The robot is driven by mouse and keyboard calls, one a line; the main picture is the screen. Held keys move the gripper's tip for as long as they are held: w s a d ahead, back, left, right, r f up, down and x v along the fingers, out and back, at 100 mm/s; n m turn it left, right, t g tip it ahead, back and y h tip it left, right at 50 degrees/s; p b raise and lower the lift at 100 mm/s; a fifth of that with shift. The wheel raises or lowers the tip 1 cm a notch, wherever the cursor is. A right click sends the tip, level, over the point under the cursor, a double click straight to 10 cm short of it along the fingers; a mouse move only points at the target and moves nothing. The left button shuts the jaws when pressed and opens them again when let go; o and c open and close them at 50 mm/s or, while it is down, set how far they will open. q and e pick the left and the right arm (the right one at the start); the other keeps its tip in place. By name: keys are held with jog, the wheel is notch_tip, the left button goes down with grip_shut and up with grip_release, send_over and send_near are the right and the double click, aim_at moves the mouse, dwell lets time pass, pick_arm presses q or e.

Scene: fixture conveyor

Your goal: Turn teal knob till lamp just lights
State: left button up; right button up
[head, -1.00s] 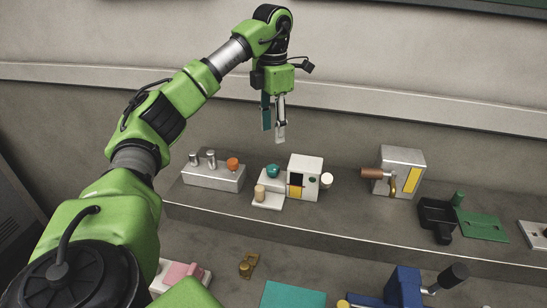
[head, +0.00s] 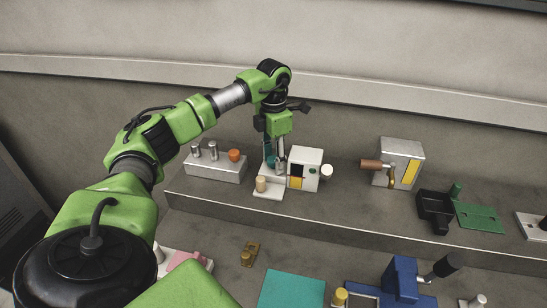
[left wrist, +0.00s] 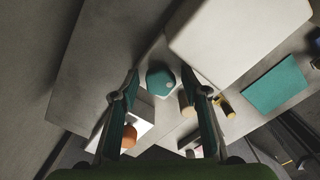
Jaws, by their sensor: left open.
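The teal knob (head: 270,161) stands on a small white base (head: 268,193) with a tan peg (head: 261,183), beside a white box (head: 311,160). The box has a dark window over a yellow patch, a small green spot on its side and a round white part at its right. I cannot tell which part is the lamp or whether it is lit. My left gripper (head: 275,164) points down at the knob, open, and partly hides it. In the left wrist view the teal knob (left wrist: 160,80) shows between the two spread fingers; I cannot tell if they touch it.
A grey block (head: 215,167) with two metal pegs and an orange knob (head: 234,155) stands close on the left. A grey box (head: 401,160) with a brown handle is further right on the shelf. A teal mat (head: 292,290) and a blue device (head: 402,282) are in front, lower down.

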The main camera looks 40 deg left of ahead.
aim_at(274, 159)
pick_arm(q)
jog(key=shift+c, duration=0.4)
jog(key=c, duration=1)
jog(key=shift+n+p, duration=0.4)
jog(key=shift+n, duration=1.1)
jog(key=shift+c, duration=0.2)
jog(key=o, duration=1.1)
jog(key=shift+r, duration=0.15)
notch_tip(274, 159, up, 12)
jog(key=shift+f, duration=0.1)
jog(key=shift+f, duration=0.1)
